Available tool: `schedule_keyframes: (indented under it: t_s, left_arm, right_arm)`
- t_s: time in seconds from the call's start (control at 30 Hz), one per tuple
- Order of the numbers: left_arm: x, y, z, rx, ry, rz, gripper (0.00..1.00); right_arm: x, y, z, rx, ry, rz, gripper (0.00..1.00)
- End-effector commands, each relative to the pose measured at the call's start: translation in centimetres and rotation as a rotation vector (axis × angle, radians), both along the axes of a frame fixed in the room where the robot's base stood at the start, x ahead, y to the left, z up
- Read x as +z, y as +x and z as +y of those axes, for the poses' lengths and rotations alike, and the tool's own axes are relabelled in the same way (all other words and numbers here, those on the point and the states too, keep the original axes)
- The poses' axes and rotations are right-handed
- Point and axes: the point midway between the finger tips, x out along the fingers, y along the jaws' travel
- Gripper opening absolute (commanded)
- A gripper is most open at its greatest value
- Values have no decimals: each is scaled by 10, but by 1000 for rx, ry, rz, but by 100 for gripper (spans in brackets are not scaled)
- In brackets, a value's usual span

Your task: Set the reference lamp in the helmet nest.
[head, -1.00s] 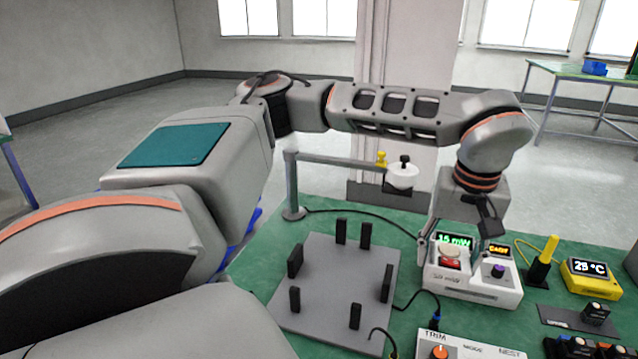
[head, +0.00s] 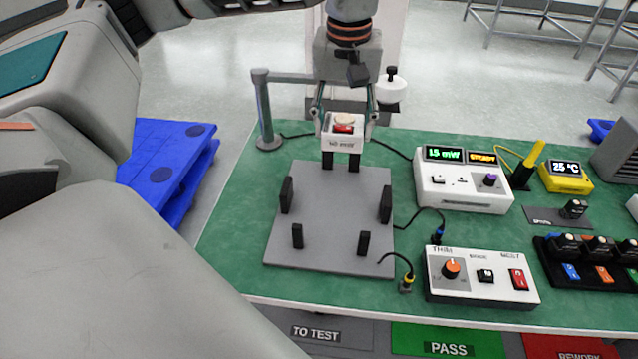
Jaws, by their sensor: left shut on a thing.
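My left gripper (head: 344,115) comes down from the top centre and is shut on a small white block with a pale round top, a red patch and a printed mW label, which looks like the reference lamp (head: 343,143). The lamp appears upright, at the far edge of a grey plate with several black upright posts, which looks like the helmet nest (head: 330,225). The lamp overlaps the far posts in the picture. I cannot tell whether it touches the plate. My right gripper is not in view.
A white meter (head: 462,190) reading 1.5 mW stands right of the plate. A post (head: 265,115) with a side arm carries a white round head (head: 391,90) behind the gripper.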

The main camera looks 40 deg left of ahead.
Motion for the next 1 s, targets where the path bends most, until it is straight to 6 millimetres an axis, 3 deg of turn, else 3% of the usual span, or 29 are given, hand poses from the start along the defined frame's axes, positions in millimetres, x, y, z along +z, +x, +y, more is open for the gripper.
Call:
schedule_keyframes:
  t_s: [0.13,0.23,0.73,1.0]
  left_arm:
    - [-3,0,1,-4,-1,1,26]
    - [-19,-1,2,-5,0,5,26]
    - [-137,-1,1,-5,-1,6,26]
    - [-158,0,1,-3,-1,1,26]
  right_arm:
    - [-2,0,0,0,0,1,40]
    - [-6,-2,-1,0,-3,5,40]
    - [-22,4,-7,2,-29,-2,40]
    - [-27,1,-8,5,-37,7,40]
